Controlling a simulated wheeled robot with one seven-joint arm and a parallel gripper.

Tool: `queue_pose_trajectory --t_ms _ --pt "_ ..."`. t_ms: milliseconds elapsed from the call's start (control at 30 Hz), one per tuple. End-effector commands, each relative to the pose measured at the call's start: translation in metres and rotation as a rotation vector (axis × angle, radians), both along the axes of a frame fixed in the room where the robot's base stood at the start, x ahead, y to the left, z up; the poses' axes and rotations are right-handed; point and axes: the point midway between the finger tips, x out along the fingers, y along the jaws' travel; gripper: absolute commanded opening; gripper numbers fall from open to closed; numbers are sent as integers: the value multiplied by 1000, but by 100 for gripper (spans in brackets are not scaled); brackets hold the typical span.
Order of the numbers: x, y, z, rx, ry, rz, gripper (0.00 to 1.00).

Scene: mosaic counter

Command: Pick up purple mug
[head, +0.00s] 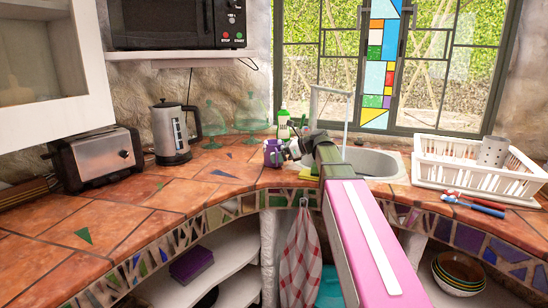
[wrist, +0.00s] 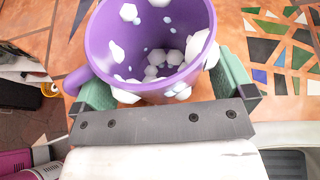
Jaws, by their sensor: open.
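The purple mug (head: 272,153) stands upright on the counter, left of the sink, partly hidden by my gripper (head: 290,150). In the wrist view the mug (wrist: 150,45) is large and close, purple with white and pale blue spots, and I look into its open top. My gripper (wrist: 165,88) is open, with one green finger on each side of the mug's near wall. The mug's handle (wrist: 78,80) is at the left, close to the left finger. I cannot tell whether either finger touches the mug.
The sink (head: 375,163) is right of my arm, with a white dish rack (head: 470,178) beyond it. A green-topped bottle (head: 283,124) and glass domes (head: 250,112) stand behind the mug. A kettle (head: 170,135) and toaster (head: 98,157) are left. The front-left counter is mostly clear.

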Motion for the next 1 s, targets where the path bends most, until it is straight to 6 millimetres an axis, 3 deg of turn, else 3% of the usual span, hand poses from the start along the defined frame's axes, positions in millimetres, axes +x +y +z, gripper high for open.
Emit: queue_pose_trajectory --t_ms 167,300,333,767,1000 --pt "0 0 0 0 0 0 100" --pt "0 0 0 0 0 0 54" --pt "0 0 0 0 0 0 53" --pt "0 0 6 1 0 0 53" --pt "1 0 32 0 -2 1 53"
